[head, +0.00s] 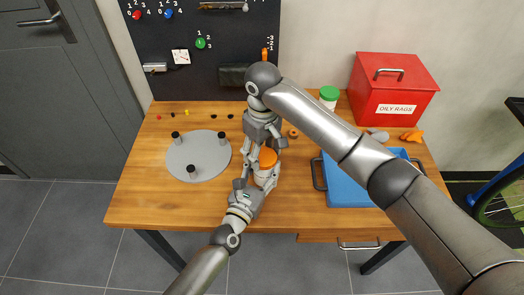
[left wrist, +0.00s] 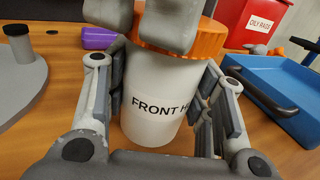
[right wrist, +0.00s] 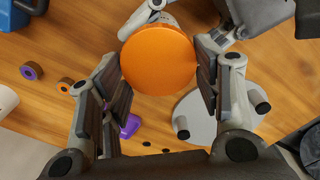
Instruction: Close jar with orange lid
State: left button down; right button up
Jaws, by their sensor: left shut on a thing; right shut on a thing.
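The white jar (left wrist: 155,95), labelled with text beginning "FRONT H", stands upright on the wooden table. My left gripper (left wrist: 160,110) is shut around its body, one finger on each side. The orange lid (right wrist: 158,60) sits on top of the jar; it also shows in the head view (head: 267,157) and at the top of the left wrist view (left wrist: 205,40). My right gripper (right wrist: 160,75) comes from above and is shut on the lid, with a finger at each side. Whether the lid is fully seated cannot be told.
A grey round plate with pegs (head: 200,160) lies left of the jar. A blue tray (head: 350,192) lies to the right. A red oily rags box (head: 388,90) and a green-lidded jar (head: 329,95) stand at the back. The front left table area is clear.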

pick_arm(q)
jog(key=shift+f, duration=0.1)
pick_arm(e)
jog(key=m, duration=0.9)
jog(key=shift+d+m, duration=0.15)
jog(key=shift+m, duration=0.25)
jog(key=m, duration=0.5)
jog(key=shift+d+m, duration=0.2)
jog(key=shift+m, duration=0.2)
jog(key=m, duration=0.4)
jog(key=shift+d+m, duration=0.15)
jog(key=shift+m, duration=0.15)
jog(key=o, duration=0.8)
jog(key=shift+o, duration=0.2)
jog(key=shift+r, duration=0.8)
notch_tip(320, 180, up, 10)
jog(key=shift+r, duration=0.2)
